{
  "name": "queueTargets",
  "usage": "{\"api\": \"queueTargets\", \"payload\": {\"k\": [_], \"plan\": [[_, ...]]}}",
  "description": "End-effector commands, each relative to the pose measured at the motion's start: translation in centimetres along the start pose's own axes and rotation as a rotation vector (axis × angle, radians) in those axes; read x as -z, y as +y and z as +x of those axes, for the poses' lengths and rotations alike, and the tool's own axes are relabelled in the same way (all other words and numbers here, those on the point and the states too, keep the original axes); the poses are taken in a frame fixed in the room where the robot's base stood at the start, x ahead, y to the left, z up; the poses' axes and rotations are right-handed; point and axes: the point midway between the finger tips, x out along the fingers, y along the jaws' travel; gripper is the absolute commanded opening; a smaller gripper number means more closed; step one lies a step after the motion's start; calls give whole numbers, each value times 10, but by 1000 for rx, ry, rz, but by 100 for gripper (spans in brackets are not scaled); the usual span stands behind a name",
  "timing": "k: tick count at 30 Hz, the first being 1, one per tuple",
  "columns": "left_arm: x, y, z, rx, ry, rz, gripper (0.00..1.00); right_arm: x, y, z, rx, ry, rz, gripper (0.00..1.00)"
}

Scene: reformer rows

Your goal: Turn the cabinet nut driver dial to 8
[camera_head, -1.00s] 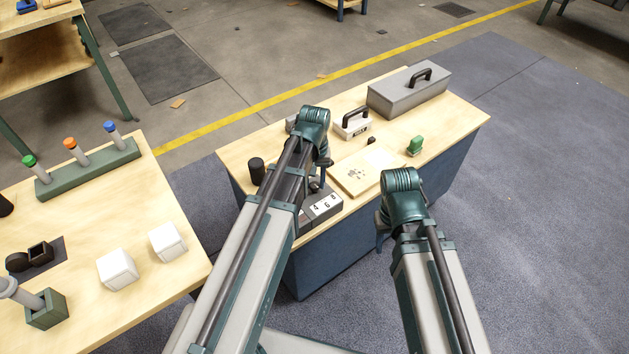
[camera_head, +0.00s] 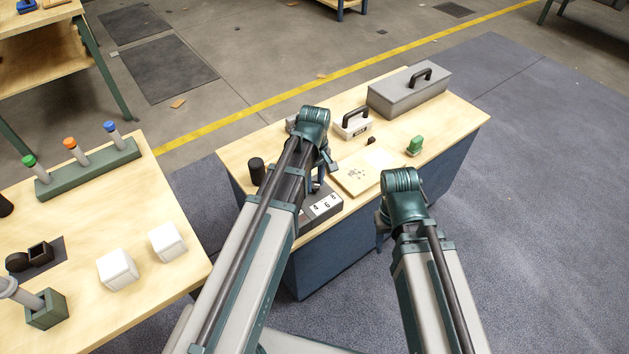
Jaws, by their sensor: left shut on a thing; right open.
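A grey box with white number plates (camera_head: 322,206) sits at the front of the cabinet top. The figures 4 and 6 show, and a third at the right edge is too small to read surely. My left gripper (camera_head: 317,186) is over this box, shut on what appears to be the dial's knob. My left arm hides the knob and most of the dial, so its pointer cannot be read. My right gripper (camera_head: 380,236) is open and empty in front of the cabinet's front edge, mostly hidden behind its own wrist.
On the cabinet top (camera_head: 240,150) are a black cylinder (camera_head: 257,171), a wooden board (camera_head: 366,178), a white handled case (camera_head: 352,128), a green-handled item (camera_head: 415,146) and a grey toolbox (camera_head: 410,92). A bench (camera_head: 150,215) at left holds white cubes (camera_head: 117,270) and a driver rack (camera_head: 90,172).

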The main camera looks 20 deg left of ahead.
Motion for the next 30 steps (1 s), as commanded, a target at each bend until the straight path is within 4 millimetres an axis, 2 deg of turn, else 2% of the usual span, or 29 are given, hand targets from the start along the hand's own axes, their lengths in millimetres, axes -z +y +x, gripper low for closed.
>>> {"api": "queueTargets", "payload": {"k": [15,16,21,30], "plan": [[0,0,0,0,0,-19,0,0,0,0,0,0,0,50],[0,0,0,0,0,-19,41,0,0,0,0,0,0,50],[0,0,0,0,0,-18,69,0,0,0,0,0,0,50],[0,0,0,0,0,-17,69,0,0,0,0,0,0,50]]}}
